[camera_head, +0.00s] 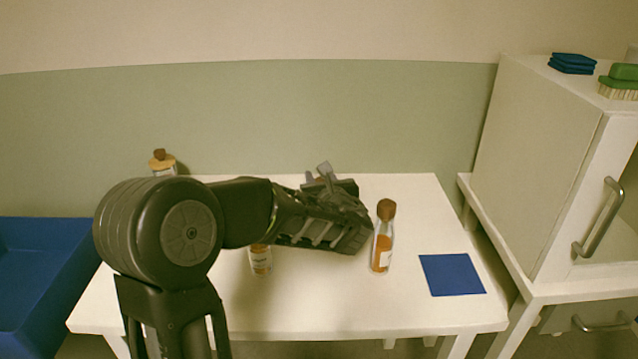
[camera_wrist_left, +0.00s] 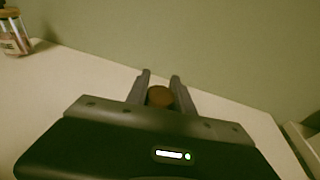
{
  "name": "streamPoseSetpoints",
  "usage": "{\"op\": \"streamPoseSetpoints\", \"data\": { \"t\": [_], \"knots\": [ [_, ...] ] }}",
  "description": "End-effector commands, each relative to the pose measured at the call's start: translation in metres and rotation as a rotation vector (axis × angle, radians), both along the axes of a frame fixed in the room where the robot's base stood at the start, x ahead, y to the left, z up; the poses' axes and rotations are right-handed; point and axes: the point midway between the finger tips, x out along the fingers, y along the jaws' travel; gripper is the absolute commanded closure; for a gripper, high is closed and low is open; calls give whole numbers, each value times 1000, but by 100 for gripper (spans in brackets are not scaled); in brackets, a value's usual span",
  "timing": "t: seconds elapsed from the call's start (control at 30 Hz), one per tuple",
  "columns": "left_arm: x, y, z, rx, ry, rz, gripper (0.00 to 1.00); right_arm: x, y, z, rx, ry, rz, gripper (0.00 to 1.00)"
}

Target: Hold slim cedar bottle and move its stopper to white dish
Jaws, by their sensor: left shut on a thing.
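My left gripper (camera_head: 317,177) reaches over the back middle of the table. In the left wrist view its two fingers (camera_wrist_left: 160,84) are closed around a brown, round-topped thing (camera_wrist_left: 160,97). The gripper hides most of this thing in the head view, so I cannot tell whether it is a stopper alone or a whole bottle. A slim clear bottle (camera_head: 383,245) with a brown stopper and amber contents stands upright right of the gripper, apart from it. I cannot read its label. I see no white dish. My right gripper is out of view.
A bottle (camera_head: 260,260) stands partly hidden below my left arm. A cork-topped jar (camera_head: 162,164) stands at the table's back left. A blue square mat (camera_head: 452,274) lies at the right of the white table (camera_head: 330,315). A blue bin (camera_head: 40,262) is left; a white cabinet (camera_head: 545,160) is right.

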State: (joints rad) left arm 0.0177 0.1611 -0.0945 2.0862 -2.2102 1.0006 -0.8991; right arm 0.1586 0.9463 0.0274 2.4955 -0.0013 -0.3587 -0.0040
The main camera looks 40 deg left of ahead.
Motion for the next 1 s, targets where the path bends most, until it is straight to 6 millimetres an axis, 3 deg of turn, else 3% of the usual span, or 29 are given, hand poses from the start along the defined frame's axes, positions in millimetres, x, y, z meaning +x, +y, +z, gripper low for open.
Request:
{"op": "streamPoseSetpoints", "data": {
  "t": [0.27, 0.7, 1.0],
  "knots": [
    [0, 0, -2, 0, 0, 0, 100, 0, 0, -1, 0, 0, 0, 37],
    [0, 0, -27, 0, 0, 0, 100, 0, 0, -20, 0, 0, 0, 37],
    [0, 0, -29, 0, 0, 0, 100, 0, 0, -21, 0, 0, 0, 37]
  ]
}}
